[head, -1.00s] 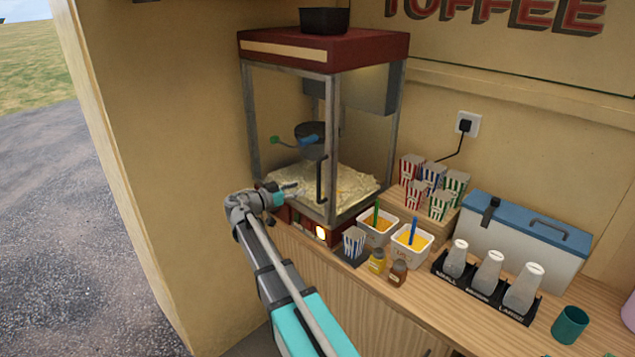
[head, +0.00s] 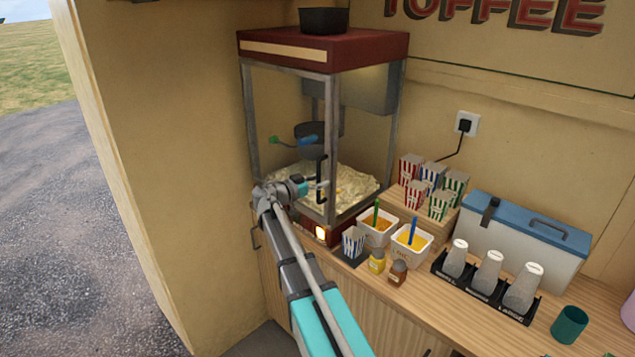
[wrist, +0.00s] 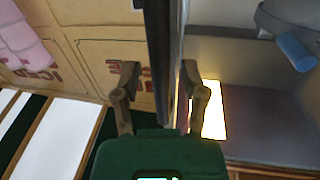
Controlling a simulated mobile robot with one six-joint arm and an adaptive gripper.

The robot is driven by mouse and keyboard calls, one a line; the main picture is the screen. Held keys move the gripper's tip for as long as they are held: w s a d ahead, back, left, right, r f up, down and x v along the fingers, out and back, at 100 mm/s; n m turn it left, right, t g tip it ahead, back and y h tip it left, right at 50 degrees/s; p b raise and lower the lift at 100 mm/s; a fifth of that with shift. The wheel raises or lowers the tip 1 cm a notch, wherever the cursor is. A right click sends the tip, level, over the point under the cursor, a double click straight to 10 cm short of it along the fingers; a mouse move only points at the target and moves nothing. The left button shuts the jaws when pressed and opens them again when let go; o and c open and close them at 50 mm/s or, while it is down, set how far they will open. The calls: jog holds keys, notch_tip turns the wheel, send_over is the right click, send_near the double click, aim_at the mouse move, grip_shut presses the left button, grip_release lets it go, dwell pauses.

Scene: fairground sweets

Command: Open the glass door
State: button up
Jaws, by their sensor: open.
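The glass door (head: 282,120) is the front pane of the popcorn machine, under its dark red top, and looks closed. Its black upright handle (head: 321,166) is on the right side of the pane. My gripper (head: 322,185) is at the lower part of this handle, in front of the glass. In the wrist view my gripper (wrist: 160,75) is open, one finger on each side of a dark bar (wrist: 160,40) that looks like the handle. I cannot tell whether the fingers touch it.
Popcorn (head: 352,185) lies inside the machine. A striped box (head: 353,241), two white tubs (head: 411,243) and small bottles (head: 397,272) stand on the counter to the right. A wall (head: 190,170) is close on the left. The space before the door is mostly clear.

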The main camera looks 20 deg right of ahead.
jog(key=shift+c, duration=0.2)
grip_shut()
jog(key=shift+a, duration=0.2)
jog(key=shift+d, duration=0.1)
